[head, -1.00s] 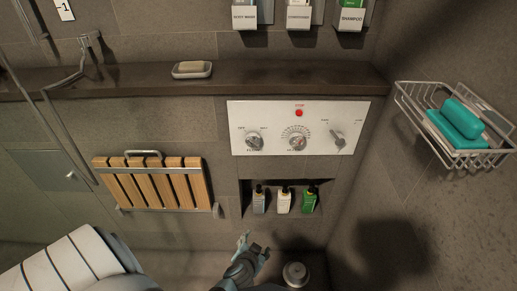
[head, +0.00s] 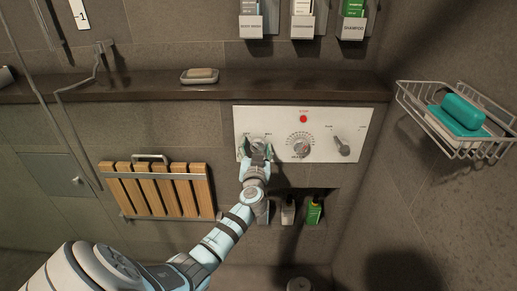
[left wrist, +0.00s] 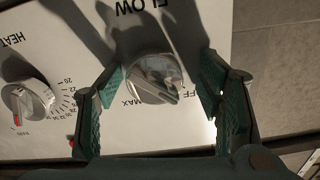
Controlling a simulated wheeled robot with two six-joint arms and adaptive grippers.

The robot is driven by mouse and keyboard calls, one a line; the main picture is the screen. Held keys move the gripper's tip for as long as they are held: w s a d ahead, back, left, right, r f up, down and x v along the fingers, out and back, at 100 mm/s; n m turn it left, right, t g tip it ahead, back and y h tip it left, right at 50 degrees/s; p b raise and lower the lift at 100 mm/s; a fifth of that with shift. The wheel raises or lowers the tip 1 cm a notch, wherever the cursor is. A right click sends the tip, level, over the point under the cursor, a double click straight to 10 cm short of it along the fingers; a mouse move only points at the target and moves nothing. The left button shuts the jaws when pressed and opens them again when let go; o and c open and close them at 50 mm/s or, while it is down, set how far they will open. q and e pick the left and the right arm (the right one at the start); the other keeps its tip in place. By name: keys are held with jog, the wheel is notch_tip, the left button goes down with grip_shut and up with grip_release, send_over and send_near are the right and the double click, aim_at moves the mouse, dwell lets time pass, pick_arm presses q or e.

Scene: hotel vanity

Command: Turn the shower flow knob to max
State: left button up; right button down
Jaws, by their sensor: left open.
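The flow knob (left wrist: 155,80) is a shiny metal knob on the white control panel (head: 320,152), at the panel's left end in the head view. In the left wrist view the panel's lettering is upside down, with FLOW, OFF and MAX around this knob. My left gripper (head: 255,150) is open in front of the knob. In the left wrist view its green-padded fingers (left wrist: 162,78) stand one on each side of the knob, with gaps showing. I cannot tell exactly where the knob's pointer sits. My right gripper is not in view.
The heat knob (head: 301,148) is close beside the flow knob, with a lever knob (head: 342,146) farther right. A red button (head: 303,119) is above. Bottles (head: 314,211) stand in a niche below. A wooden folding seat (head: 158,188) is at left, a wire basket (head: 462,122) at right.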

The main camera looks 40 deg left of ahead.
pick_arm(q)
jog(key=shift+a+f, duration=0.1)
jog(key=shift+f, duration=0.4)
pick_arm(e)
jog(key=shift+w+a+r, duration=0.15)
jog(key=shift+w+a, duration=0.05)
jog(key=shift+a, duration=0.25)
pick_arm(q)
jog(key=shift+s+d+r, duration=0.15)
jog(key=shift+d+r, duration=0.25)
jog(key=shift+d, duration=0.1)
jog(key=c, duration=0.9)
jog(key=shift+c, duration=1.2)
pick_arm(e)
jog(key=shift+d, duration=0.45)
